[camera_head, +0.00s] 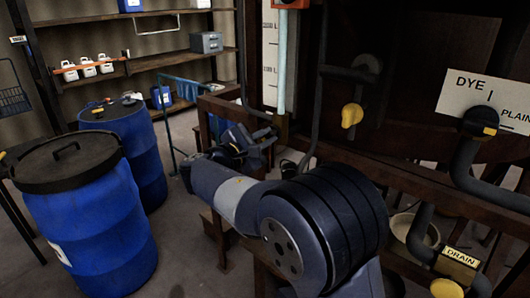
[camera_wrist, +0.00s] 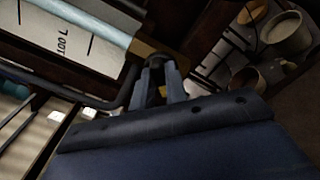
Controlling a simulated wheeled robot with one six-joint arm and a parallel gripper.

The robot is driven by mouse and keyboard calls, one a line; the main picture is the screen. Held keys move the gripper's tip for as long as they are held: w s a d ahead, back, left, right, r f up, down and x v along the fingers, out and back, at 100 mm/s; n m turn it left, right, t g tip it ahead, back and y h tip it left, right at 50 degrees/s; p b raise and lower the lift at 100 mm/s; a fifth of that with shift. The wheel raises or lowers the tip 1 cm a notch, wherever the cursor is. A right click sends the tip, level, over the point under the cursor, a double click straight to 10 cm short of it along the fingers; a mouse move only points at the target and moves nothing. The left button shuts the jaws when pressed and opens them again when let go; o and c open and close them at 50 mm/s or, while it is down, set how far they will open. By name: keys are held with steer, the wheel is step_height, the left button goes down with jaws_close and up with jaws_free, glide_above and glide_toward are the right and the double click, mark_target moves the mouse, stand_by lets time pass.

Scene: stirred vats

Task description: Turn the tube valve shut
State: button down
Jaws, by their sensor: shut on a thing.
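The pale blue sight tube (camera_head: 283,62) stands upright beside a white scale board (camera_head: 269,45) at the top centre of the head view. In the wrist view the tube (camera_wrist: 95,22) runs slantwise down to a brown fitting (camera_wrist: 142,48). My gripper (camera_head: 268,138) is at the foot of the tube in the head view. In the wrist view its two fingers (camera_wrist: 158,82) are closed in on a small dark part just below the fitting, the tube valve's handle. The fingers hide most of the valve, so its angle cannot be made out.
A dark pipe (camera_wrist: 125,88) bends close by my fingers. A yellow-handled valve (camera_head: 352,115), the DYE/PLAIN selector (camera_head: 480,120) and a DRAIN label (camera_head: 461,257) are to the right. A rusty beam (camera_head: 400,180) runs beside my arm. Blue drums (camera_head: 92,225) stand at left.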

steer(key=m+b, duration=0.9)
steer(key=b, duration=0.1)
steer(key=shift+f, duration=0.25)
steer(key=shift+m, duration=0.3)
steer(key=c, duration=1.4)
jaws_free()
steer(key=shift+r, duration=0.1)
steer(key=shift+c, duration=0.2)
steer(key=shift+s, duration=0.1)
steer(key=v, duration=1)
steer(key=shift+s+a, duration=0.2)
steer(key=shift+s, duration=0.1)
steer(key=shift+w, duration=0.15)
